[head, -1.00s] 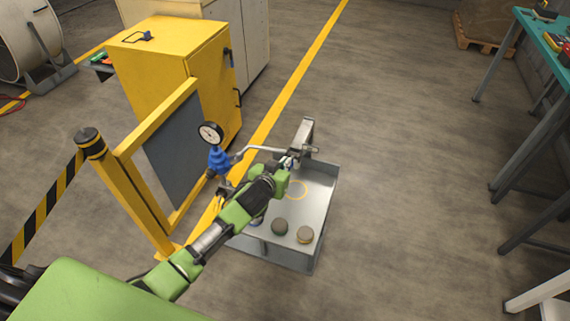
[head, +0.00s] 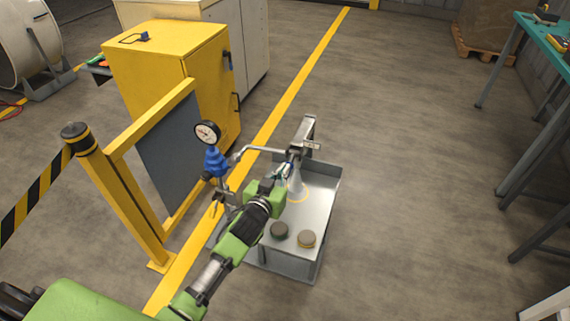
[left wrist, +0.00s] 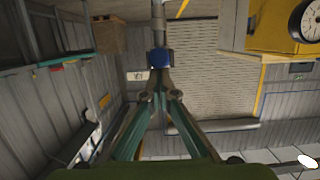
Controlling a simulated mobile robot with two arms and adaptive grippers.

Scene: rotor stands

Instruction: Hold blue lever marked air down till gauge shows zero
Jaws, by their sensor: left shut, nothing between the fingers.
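The lever's blue part (left wrist: 160,59) shows right at my left fingertips in the left wrist view; in the head view the gripper mostly hides it. My left gripper (head: 283,172) is shut and empty, reaching over the grey tray bench (head: 322,185) at the metal post (head: 303,135). Its closed tips also show in the left wrist view (left wrist: 158,84); I cannot tell firm contact. A pale cone (head: 297,184) spreads below the tips toward a yellow ring. The round gauge (head: 207,133) stands on a blue regulator (head: 215,160); its needle is too small to read. My right gripper is out of view.
A yellow guard frame (head: 110,190) with a dark panel stands left of the bench, before a yellow cabinet (head: 160,70). A pipe (head: 265,149) joins regulator and post.

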